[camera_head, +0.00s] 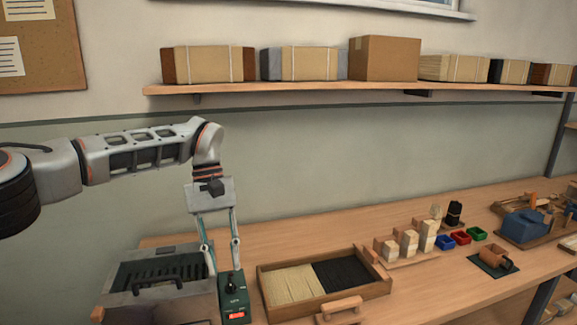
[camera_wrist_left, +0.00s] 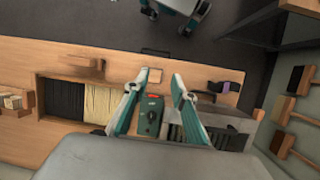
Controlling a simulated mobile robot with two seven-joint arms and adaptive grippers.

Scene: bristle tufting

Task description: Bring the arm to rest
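My left arm reaches in from the left in the head view, with its wrist bent down. My left gripper (camera_head: 221,250) points down, its two fingers apart with nothing between them. It hangs over the bench, in front of the green control box (camera_head: 233,297) or above it; the exact height is hard to tell. In the left wrist view the gripper (camera_wrist_left: 160,77) also shows open, with the control box (camera_wrist_left: 149,118) seen between the fingers.
A slotted metal machine (camera_head: 160,296) stands left of the control box. A wooden tray (camera_head: 374,289) with pale and black bristles lies to the right. Block stacks, coloured bins and a blue tool (camera_head: 524,225) stand farther right. A shelf (camera_head: 300,87) with packages runs along the wall.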

